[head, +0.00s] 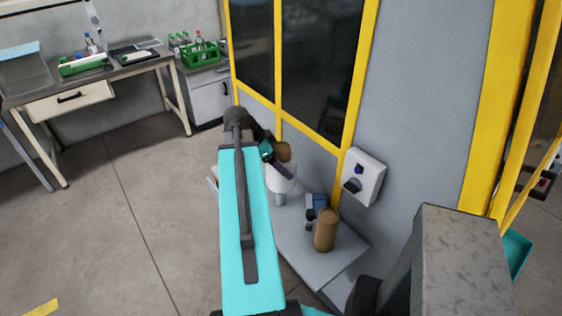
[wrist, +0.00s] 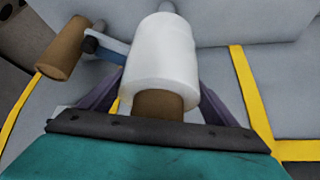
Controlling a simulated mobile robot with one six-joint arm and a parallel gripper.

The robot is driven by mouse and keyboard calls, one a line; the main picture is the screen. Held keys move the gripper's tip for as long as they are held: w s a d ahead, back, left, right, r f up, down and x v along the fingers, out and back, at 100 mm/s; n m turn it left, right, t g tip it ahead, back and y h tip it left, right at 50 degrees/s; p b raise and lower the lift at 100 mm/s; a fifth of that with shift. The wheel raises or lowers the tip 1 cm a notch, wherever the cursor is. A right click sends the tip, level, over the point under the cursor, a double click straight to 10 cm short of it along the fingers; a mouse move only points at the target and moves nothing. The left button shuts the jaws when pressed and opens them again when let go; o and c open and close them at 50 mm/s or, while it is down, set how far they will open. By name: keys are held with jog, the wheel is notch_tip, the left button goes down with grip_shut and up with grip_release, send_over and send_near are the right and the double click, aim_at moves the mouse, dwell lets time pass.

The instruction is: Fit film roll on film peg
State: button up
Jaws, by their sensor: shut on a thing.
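The white film roll (head: 282,179) has a brown core (wrist: 158,104) sticking out of its near end. My gripper (head: 276,158) is shut on this core, with one finger on each side in the wrist view (wrist: 160,108). A pale grey post, which looks like the film peg (head: 280,199), shows just below the roll in the head view. It also shows beyond the roll's far end in the wrist view (wrist: 167,6). The roll is in line with the peg, or nearly so. I cannot tell whether the peg is inside the core, as the far end is hidden.
A brown cylinder (head: 325,231) stands upright on the grey ledge (head: 303,248), near a blue bracket (head: 317,202) with dark knobs. The grey wall with yellow frames (head: 355,75) is close on the right, bearing a white switch box (head: 363,177). Open floor lies left.

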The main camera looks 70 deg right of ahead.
aim_at(267, 171)
jog(key=shift+f+b, duration=0.5)
jog(key=shift+f, duration=0.9)
jog(key=shift+f+b, duration=3)
jog(key=shift+f, duration=0.9)
jog(key=o, duration=1.7)
jog(key=shift+c, duration=0.2)
jog(key=shift+b+v, duration=1.5)
jog(key=shift+v, duration=5.4)
